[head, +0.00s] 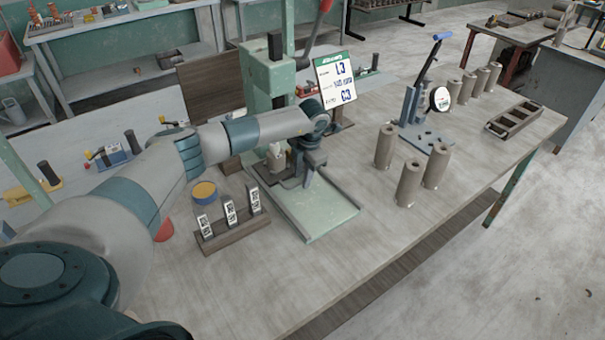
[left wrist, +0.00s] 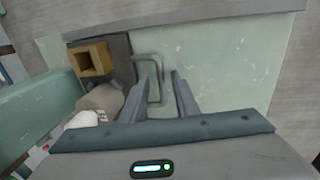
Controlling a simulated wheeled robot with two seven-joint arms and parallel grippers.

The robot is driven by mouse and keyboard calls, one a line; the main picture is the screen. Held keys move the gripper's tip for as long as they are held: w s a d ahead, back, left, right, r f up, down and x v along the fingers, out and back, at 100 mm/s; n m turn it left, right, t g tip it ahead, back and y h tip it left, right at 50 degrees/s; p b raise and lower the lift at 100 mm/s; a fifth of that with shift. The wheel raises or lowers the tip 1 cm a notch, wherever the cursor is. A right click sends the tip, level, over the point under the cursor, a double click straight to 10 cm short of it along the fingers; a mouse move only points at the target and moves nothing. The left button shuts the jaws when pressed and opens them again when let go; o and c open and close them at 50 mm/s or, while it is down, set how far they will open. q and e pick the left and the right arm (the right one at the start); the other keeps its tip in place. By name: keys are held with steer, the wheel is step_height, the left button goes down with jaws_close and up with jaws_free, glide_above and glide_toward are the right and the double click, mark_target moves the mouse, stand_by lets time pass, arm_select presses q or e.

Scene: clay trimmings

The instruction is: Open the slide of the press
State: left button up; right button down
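The green press (head: 268,80) stands on the bench, with a pale green bed (head: 318,212) reaching out in front. A dark slide plate (head: 265,172) lies at the bed's press end; it also shows in the left wrist view (left wrist: 121,47), bearing a square, hollow tan piece. A grey bar handle (left wrist: 148,56) sticks out from the slide over the bed. My left gripper (head: 308,176) is low over the bed beside the slide. In the left wrist view its fingers (left wrist: 161,85) are apart, with part of the handle between them. Contact cannot be told. My right gripper is out of view.
A wooden rack with labelled pieces (head: 232,238) and a yellow-topped round container (head: 204,192) stand left of the bed. Several clay cylinders (head: 408,184), a blue-grey lever stand (head: 412,125) and a dark tray (head: 513,119) stand right. The front bench strip is clear.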

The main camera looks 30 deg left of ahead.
arm_select(q)
steer(key=shift+f, duration=0.15)
jaws_close()
